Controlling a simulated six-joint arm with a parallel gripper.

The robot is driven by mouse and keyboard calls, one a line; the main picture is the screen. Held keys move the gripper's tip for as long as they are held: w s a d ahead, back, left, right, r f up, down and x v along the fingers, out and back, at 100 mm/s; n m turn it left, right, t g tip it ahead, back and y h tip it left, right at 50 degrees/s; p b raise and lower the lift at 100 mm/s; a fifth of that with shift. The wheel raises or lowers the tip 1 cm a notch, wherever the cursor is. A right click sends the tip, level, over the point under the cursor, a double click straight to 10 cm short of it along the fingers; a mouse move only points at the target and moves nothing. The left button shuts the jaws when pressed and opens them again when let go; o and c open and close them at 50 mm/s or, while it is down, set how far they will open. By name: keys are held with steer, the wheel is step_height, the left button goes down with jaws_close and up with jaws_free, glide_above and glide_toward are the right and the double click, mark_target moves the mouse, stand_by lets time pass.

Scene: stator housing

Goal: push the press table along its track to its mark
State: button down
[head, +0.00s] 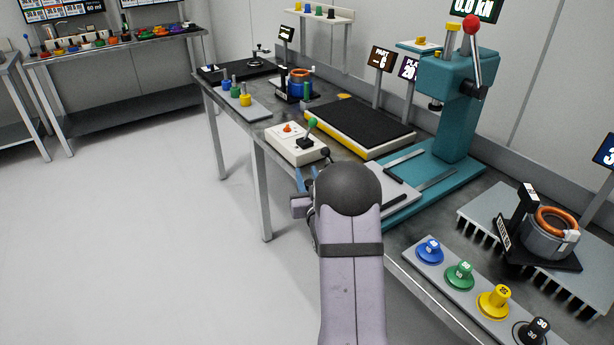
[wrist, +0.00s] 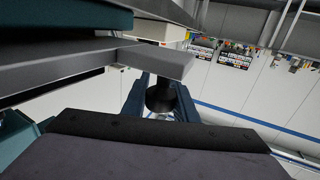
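The press table is a light grey plate (head: 391,182) low in front of the teal press (head: 449,105), on the press's teal base with dark and pale rail strips. My gripper (head: 306,174) is at the left edge of this plate, beside the bench front, its blue fingers spread apart. In the wrist view the fingers of my gripper (wrist: 164,88) stand on either side of a dark round piece (wrist: 160,98); I cannot tell whether they touch it. A grey bar (wrist: 150,62) runs just above them. My forearm hides part of the plate, and no mark is clearly visible.
A control box (head: 296,145) with a green-knobbed lever stands just behind my gripper. A black and yellow pad (head: 360,125) lies beyond it. Several coloured weights stand on a grey strip (head: 447,290) at front right, near a finned block (head: 480,212). The floor at left is clear.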

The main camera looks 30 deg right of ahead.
steer(key=d+b, duration=0.1)
steer(key=d, duration=0.3)
steer(key=shift+d, duration=0.35)
steer(key=shift+a, duration=0.15)
steer(key=c, duration=1.4)
jaws_free()
steer(key=shift+s, duration=0.15)
steer(key=b+v, duration=0.1)
steer(key=v, duration=0.6)
steer(key=shift+b, duration=0.35)
